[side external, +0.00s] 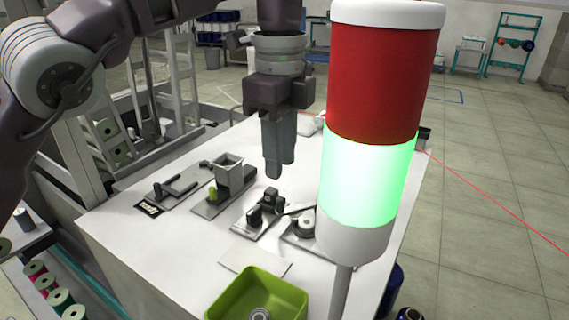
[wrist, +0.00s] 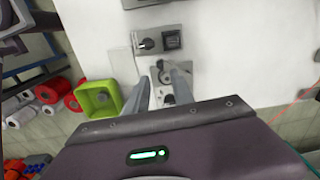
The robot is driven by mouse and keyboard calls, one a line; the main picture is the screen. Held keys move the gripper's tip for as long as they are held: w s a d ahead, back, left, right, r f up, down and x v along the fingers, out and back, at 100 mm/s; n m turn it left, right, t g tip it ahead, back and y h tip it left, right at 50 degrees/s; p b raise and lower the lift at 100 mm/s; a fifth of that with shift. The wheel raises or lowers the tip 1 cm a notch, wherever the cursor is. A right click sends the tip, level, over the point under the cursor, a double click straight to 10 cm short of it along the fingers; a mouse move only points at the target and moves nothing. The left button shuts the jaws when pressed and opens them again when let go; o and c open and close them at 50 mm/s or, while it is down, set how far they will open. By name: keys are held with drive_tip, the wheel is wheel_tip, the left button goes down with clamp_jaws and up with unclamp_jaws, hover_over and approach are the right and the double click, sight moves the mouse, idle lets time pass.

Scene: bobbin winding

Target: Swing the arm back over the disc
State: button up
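The disc (side external: 304,226) sits on a light base plate at the right of the table, partly hidden by the signal tower. A thin dark arm (side external: 299,210) lies beside it; I cannot tell whether it reaches over the disc. In the wrist view the disc fixture (wrist: 162,76) shows between my fingers, with a round dark part lower down. My gripper (side external: 279,172) points down, above the table and apart from the fixtures. In the wrist view my gripper (wrist: 163,72) has its two fingers spread, with nothing between them.
A signal tower (side external: 368,180), lit green, stands in front at right. A green bin (side external: 236,295) sits at the table's front edge, by a pale plate (side external: 256,258). A black-knob fixture (side external: 262,213), a grey hopper (side external: 228,178) and a lever clamp (side external: 178,190) stand leftward.

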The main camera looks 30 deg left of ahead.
sight(281, 199)
drive_tip(key=shift+a+f, duration=0.1)
drive_tip(key=shift+f, duration=3.5)
clamp_jaws()
drive_tip(key=shift+s+d, duration=0.35)
drive_tip(key=shift+d, duration=0.2)
